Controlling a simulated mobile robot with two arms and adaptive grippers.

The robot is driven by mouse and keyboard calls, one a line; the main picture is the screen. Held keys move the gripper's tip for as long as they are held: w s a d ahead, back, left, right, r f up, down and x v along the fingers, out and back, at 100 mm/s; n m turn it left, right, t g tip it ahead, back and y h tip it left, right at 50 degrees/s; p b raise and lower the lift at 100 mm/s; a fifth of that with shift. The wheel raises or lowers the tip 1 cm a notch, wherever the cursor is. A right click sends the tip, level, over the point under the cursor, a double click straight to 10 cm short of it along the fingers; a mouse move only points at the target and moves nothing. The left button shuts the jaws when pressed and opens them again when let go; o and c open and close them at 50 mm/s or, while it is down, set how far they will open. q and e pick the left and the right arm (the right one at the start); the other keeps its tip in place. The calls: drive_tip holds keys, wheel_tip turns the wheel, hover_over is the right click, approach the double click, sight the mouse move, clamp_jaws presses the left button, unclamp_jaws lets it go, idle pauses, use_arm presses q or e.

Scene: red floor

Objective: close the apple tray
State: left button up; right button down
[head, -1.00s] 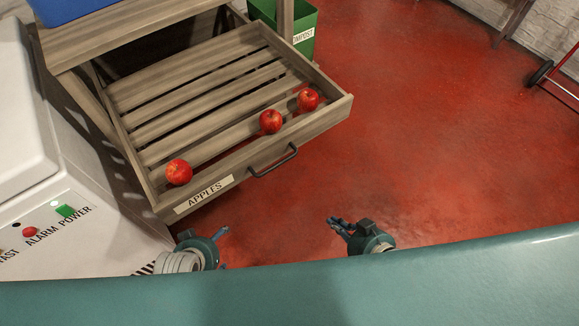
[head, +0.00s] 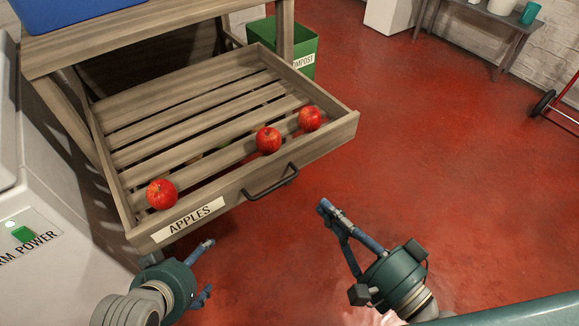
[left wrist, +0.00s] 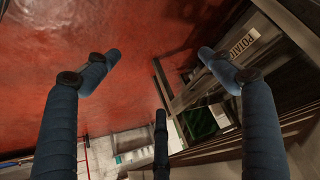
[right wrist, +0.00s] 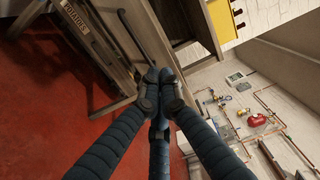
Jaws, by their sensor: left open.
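The apple tray (head: 325,138) is a slatted wooden drawer pulled out of a wooden rack, with an APPLES label and a dark bar handle (head: 272,188) on its front. Three red apples lie in it: one at the left (head: 162,194), one near the middle (head: 268,140) and one at the right (head: 310,118). My left gripper (head: 208,267) is open and empty, low in front of the tray's left front corner. My right gripper (head: 324,206) is shut and empty, in front of the tray and right of the handle, apart from it. Its fingertips meet in the right wrist view (right wrist: 157,76).
A white machine (head: 50,195) with a POWER button stands close at the left. A green compost bin (head: 302,50) is behind the tray's right side. A blue item (head: 75,12) sits on the rack top.

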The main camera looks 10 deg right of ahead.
sight(281, 159)
drive_tip(key=p+x, duration=0.3)
drive_tip(key=x, duration=0.9)
drive_tip(key=shift+r, duration=0.1)
drive_tip(key=shift+w+a+p, duration=0.15)
drive_tip(key=shift+w+p, duration=0.1)
drive_tip(key=shift+p, duration=0.05)
use_arm(q)
drive_tip(key=s+a+f+g+y, duration=0.1)
drive_tip(key=s+a+f+g, duration=0.1)
drive_tip(key=s+g, duration=0.2)
drive_tip(key=s, duration=0.3)
drive_tip(key=shift+s+a+f, duration=0.15)
drive_tip(key=shift+s+f, duration=0.1)
drive_tip(key=shift+s, duration=0.05)
use_arm(e)
drive_tip(key=shift+w+a, duration=0.1)
drive_tip(key=shift+w, duration=0.1)
